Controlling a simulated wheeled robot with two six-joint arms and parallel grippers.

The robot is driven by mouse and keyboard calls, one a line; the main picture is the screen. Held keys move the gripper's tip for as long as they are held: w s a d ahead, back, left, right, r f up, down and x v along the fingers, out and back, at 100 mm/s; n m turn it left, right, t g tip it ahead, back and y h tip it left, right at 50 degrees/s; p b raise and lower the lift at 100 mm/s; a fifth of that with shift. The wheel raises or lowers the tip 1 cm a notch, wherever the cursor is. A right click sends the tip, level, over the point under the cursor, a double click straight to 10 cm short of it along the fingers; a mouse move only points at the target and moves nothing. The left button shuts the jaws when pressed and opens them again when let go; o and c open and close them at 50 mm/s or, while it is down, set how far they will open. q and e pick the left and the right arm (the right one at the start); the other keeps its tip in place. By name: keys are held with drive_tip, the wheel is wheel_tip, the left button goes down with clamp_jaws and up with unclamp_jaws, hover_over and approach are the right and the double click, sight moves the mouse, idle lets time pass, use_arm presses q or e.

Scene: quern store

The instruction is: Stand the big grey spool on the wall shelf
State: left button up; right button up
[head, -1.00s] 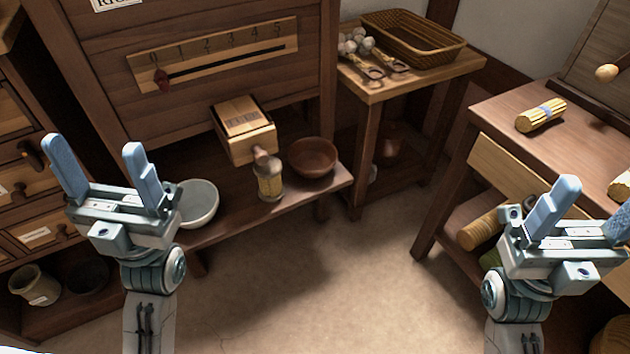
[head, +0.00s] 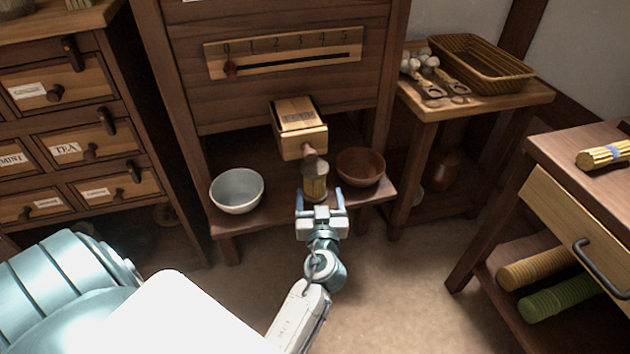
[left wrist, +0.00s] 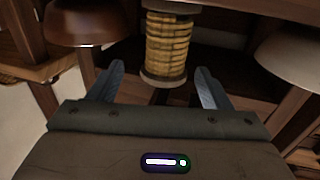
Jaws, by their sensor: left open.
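No big grey spool and no wall shelf can be made out in these views. My left gripper (head: 321,200) is open and empty, in front of the low bench under the wooden cabinet. A small straw-coloured, ribbed cylinder (head: 315,186) stands upright on the bench under the spout, just beyond the fingertips. In the left wrist view the same ribbed cylinder (left wrist: 166,50) shows ahead of the open left fingers (left wrist: 158,88), with no visible contact. My right gripper is out of view.
A white bowl (head: 237,190) and a brown bowl (head: 361,167) flank the cylinder. The wooden spout box (head: 300,130) hangs above it. A table with a basket (head: 482,64) stands behind right. Tan (head: 538,268) and green (head: 560,298) rolls lie under the right table. Open floor lies between.

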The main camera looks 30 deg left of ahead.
sight(318, 183)
use_arm(q)
drive_tip(key=x, duration=0.3)
drive_tip(key=shift+w+a, duration=0.2)
drive_tip(key=shift+w, duration=0.1)
drive_tip(key=shift+s+a+x, duration=0.15)
drive_tip(key=shift+x, duration=1.25)
drive_tip(key=shift+s+a+x, duration=0.1)
drive_tip(key=shift+a+x, duration=0.1)
drive_tip(key=shift+x, duration=1.15)
drive_tip(key=shift+r, duration=0.15)
drive_tip(key=c, duration=1.1)
drive_tip(key=shift+r, duration=0.1)
